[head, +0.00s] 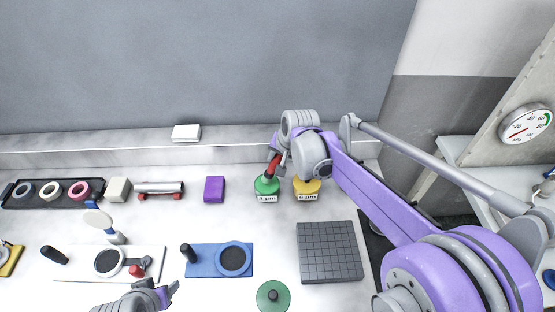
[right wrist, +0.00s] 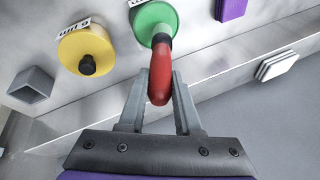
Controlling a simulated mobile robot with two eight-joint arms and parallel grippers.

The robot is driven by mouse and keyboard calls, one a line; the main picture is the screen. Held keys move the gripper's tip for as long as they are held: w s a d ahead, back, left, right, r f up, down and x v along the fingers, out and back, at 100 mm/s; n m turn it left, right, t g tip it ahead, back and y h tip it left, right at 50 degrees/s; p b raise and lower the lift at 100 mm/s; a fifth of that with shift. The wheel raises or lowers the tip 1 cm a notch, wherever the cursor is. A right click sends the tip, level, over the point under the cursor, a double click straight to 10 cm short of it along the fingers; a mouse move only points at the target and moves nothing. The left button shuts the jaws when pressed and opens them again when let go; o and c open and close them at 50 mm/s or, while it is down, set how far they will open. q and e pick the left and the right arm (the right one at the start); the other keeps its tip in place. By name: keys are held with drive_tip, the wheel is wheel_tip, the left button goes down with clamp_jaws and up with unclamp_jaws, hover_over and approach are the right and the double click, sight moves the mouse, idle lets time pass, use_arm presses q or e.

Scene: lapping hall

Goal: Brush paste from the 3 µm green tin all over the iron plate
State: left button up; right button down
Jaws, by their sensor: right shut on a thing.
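The green tin (head: 267,188) stands at the back of the bench with a label on its front. My right gripper (head: 277,160) is above it, shut on the red handle of a brush (right wrist: 160,72). The handle points down into or onto the green tin (right wrist: 152,16) in the right wrist view; the brush's far end is hidden. The iron plate (head: 330,252), dark grey with a square grid, lies flat in front of the tins. My left gripper (head: 168,292) is low at the front left; its jaw opening is unclear.
A yellow tin (head: 307,189) stands close to the right of the green tin. A purple block (head: 214,189) is to the left. A blue board (head: 205,269) with a round pad and a green disc (head: 273,296) lie left of the plate. The back ledge holds a white block (head: 186,132).

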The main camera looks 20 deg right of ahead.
drive_tip(key=shift+w+r+p, duration=0.1)
drive_tip(key=shift+r+p, duration=1.05)
drive_tip(key=shift+r, duration=1.7)
use_arm(q)
drive_tip(key=r, duration=0.1)
drive_tip(key=w+r, duration=0.1)
drive_tip(key=r, duration=0.2)
drive_tip(key=shift+w, duration=0.25)
use_arm(e)
drive_tip(key=shift+s, duration=0.2)
drive_tip(key=shift+f, duration=0.1)
